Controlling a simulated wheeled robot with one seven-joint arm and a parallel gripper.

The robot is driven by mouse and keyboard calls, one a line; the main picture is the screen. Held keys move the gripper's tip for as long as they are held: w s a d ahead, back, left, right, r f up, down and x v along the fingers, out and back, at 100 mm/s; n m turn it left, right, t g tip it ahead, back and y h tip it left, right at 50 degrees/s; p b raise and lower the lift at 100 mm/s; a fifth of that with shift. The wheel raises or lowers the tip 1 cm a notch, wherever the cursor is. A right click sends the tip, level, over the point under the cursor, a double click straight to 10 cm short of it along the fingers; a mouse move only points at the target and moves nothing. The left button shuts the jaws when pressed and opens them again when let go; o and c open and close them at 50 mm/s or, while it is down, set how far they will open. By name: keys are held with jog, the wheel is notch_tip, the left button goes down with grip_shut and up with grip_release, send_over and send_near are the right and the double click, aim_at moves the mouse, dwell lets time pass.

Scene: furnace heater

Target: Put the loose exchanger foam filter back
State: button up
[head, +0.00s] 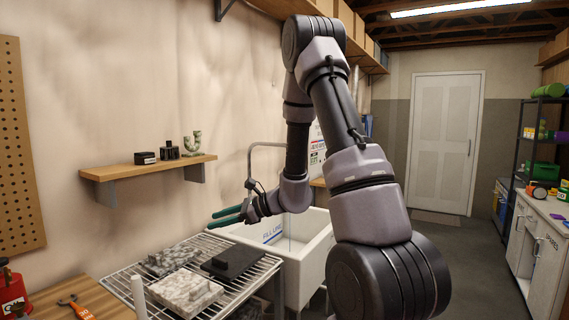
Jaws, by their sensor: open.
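I cannot tell for sure which is the exchanger foam filter; the dark slab and the mottled blocks all look like pads. My gripper (212,219) has two teal fingers pointing left, apart and empty. It appears above the rack's back edge and the sink's left rim in the picture. The exchanger is not recognisable in view.
A white sink (300,262) with a tap stands right of the rack (272,264). A wall shelf (150,166) holds small items. A wooden bench (105,305) with a red canister (12,292) and an orange-handled tool (78,311) is at lower left. Floor (478,250) is clear toward the door.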

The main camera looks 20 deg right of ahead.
jog(key=s+r+n+g+h, duration=0.35)
jog(key=s+r+n, duration=0.65)
jog(key=s+r, duration=0.4)
jog(key=s+d+r+n+t+h, duration=0.4)
jog(key=s+d+r+n+h, duration=0.2)
jog(key=s+d, duration=0.4)
jog(key=shift+d+r+n+h, duration=0.3)
jog(key=shift+d+h, duration=0.05)
jog(key=shift+d, duration=0.05)
